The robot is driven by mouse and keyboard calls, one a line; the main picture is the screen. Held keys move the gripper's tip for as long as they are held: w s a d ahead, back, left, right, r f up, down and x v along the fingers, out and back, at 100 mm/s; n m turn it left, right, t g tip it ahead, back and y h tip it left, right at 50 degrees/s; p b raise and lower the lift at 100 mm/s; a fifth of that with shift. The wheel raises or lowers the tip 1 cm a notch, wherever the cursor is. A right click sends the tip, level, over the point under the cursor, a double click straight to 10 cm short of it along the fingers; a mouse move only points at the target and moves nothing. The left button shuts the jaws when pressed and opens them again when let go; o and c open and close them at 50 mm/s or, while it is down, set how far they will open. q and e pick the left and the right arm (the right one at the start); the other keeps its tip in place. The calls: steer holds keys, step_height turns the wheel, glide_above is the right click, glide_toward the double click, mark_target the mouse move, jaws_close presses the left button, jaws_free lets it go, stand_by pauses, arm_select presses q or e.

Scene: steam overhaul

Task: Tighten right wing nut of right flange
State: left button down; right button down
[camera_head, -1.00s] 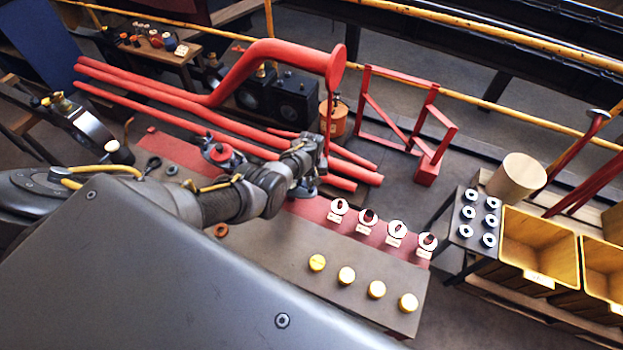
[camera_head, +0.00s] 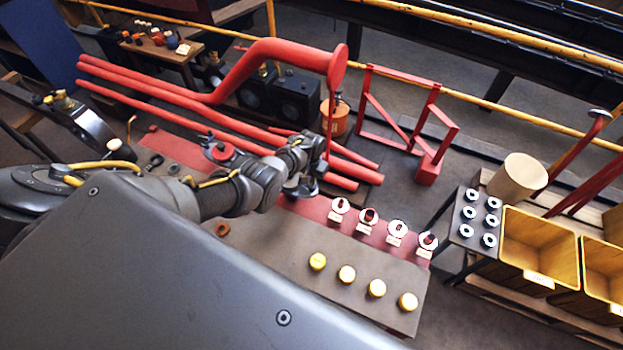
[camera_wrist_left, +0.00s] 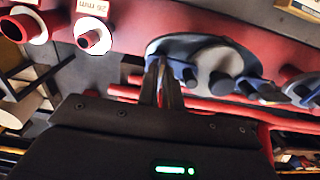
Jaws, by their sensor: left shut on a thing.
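The right flange (camera_wrist_left: 215,62) is a round grey plate on the red strip, with a lighter disc and a dark stub at its middle. In the left wrist view its blue-grey wing nuts stand on either side of the stub. My left gripper (camera_wrist_left: 164,82) is shut on one wing nut (camera_wrist_left: 184,71), with its fingertips against the nut's wing. The other wing nut (camera_wrist_left: 258,90) is free. In the head view my left wrist covers most of the flange (camera_head: 301,190), and the fingertips are hidden. My right gripper is not in view.
Another flange with a red middle (camera_head: 222,153) is at the left on the bench. Red pipes (camera_head: 180,95) run behind. White-ringed fittings (camera_head: 367,218) and yellow caps (camera_head: 347,274) fill the bench's right part. Wooden bins (camera_head: 540,250) stand at the far right.

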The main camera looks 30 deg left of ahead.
arm_select(q)
steer(key=c, duration=1.6)
jaws_free()
steer(key=shift+o, duration=0.2)
steer(key=shift+r, duration=0.3)
step_height(320, 180, up, 10)
steer(key=p, duration=0.3)
